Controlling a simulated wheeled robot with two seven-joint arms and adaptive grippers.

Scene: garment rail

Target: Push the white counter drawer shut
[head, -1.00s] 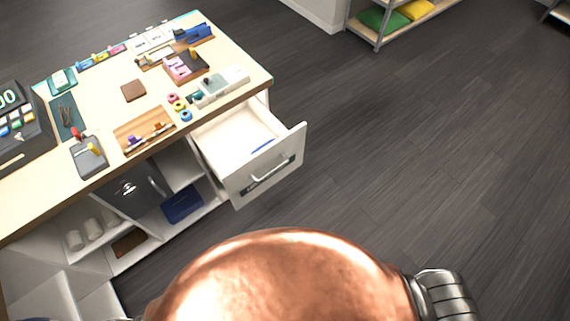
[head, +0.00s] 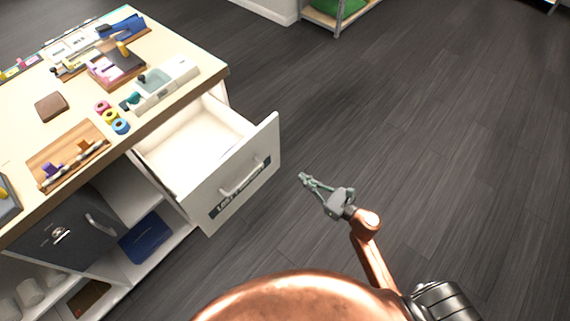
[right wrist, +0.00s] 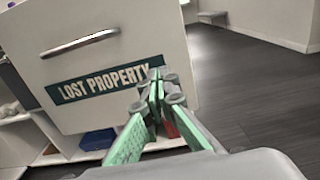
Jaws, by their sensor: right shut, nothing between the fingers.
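The white counter drawer (head: 232,186) is pulled out of the counter's right end, its inside visible from above. Its front has a silver bar handle and a dark label; the right wrist view shows the drawer front (right wrist: 95,30) with the label reading LOST PROPERTY (right wrist: 105,82). My right gripper (head: 304,180) is shut and empty, to the right of the drawer front and apart from it in the head view. In the right wrist view its fingertips (right wrist: 157,80) overlap the label's right end; I cannot tell whether they touch it. My left gripper is not in view.
The wooden counter top (head: 165,115) holds tape rolls (head: 113,117), a wooden tray (head: 68,155) and other small items. Below it are a dark safe-like box (head: 60,232) and a blue item (head: 146,238) on shelves. The dark floor (head: 430,120) to the right is clear.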

